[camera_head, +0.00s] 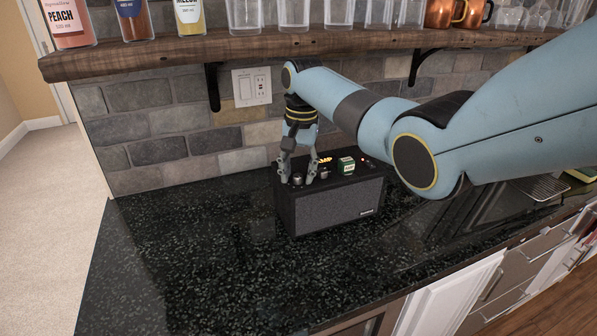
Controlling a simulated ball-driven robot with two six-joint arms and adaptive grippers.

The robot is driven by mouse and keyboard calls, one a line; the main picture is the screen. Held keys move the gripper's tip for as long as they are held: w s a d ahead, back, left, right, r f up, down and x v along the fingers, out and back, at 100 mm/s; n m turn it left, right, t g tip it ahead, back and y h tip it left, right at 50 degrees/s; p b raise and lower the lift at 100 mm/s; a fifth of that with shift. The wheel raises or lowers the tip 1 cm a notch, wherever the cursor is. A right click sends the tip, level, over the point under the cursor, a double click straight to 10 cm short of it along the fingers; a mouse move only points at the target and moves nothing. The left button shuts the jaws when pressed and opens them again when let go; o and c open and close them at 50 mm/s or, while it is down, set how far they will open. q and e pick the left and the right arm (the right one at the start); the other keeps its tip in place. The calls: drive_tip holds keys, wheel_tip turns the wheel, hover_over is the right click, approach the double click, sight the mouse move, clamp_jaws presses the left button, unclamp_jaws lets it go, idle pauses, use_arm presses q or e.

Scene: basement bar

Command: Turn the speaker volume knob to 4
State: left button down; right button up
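A black speaker (345,205) with a grey grille stands on the dark counter. Its top carries small knobs, lit orange marks and a small green-and-white box (346,165). My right gripper (297,180) points down over the left part of the speaker's top. Its two fingers are spread, one on each side of a small silver knob (297,179). I cannot tell whether the fingers touch the knob. The knob's number marks are too small to read. My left gripper is not in view.
A wooden shelf (230,49) with bottles, clear glasses (294,14) and copper mugs (440,12) runs above the speaker. A stone wall with an outlet plate (252,87) is behind. The counter (190,260) is clear to the left and front.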

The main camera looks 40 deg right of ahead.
sight(301, 175)
drive_tip(key=shift+o, duration=0.2)
wheel_tip(301, 175, up, 12)
drive_tip(key=shift+s+d, duration=0.2)
drive_tip(key=shift+s, duration=0.05)
drive_tip(key=shift+f, duration=0.1)
idle(0.5)
